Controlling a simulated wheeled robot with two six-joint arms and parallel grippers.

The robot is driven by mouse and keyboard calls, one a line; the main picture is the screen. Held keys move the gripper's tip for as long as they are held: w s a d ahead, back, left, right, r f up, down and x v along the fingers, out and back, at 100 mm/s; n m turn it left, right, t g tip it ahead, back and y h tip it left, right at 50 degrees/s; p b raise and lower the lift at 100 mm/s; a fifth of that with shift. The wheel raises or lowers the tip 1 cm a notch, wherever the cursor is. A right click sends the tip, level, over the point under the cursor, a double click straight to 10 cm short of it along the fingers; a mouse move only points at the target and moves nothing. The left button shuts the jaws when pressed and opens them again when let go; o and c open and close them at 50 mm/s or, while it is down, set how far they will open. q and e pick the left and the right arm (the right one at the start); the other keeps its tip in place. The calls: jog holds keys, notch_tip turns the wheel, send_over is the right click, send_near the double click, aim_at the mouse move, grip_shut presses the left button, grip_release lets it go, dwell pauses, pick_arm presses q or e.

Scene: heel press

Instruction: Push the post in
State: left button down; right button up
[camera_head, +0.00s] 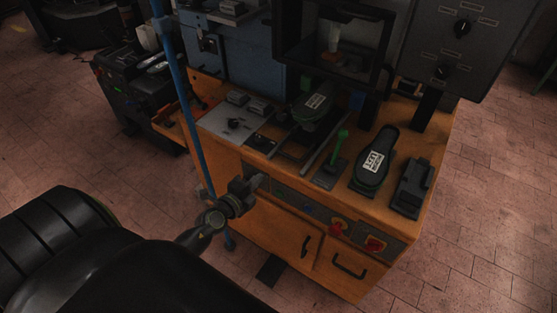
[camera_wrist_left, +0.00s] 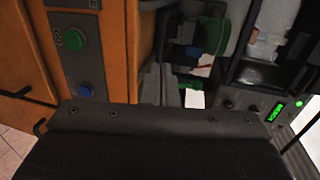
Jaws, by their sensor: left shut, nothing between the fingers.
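A green upright post (camera_head: 340,147) with a rounded top stands on a small dark base on the orange workbench (camera_head: 236,146). I cannot tell for sure that this is the task's post. My left gripper (camera_head: 260,181) is shut and empty, in front of the bench's front face, left of the button panel and below the bench top. It is apart from the green post. In the left wrist view, the fingers (camera_wrist_left: 172,86) point toward the bench beside a panel with a green button (camera_wrist_left: 74,39) and a blue button (camera_wrist_left: 85,90). My right gripper is out of view.
Black shoe-shaped pieces with white labels (camera_head: 375,161) lie on the bench. The press frame (camera_head: 335,50) and a grey control box (camera_head: 465,45) stand behind. A red button (camera_head: 338,226) is on the front panel. A blue pole (camera_head: 184,100) crosses at left.

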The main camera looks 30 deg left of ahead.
pick_arm(q)
jog(key=b+x, duration=0.3)
jog(key=x, duration=0.9)
jog(key=shift+w+f, duration=0.1)
jog(key=shift+w, duration=0.25)
jog(key=x, duration=0.3)
jog(key=shift+w+r+b, duration=0.3)
jog(key=shift+w+b, duration=0.1)
jog(key=shift+w, duration=0.2)
jog(key=shift+r, duration=0.25)
jog(key=shift+r, duration=0.1)
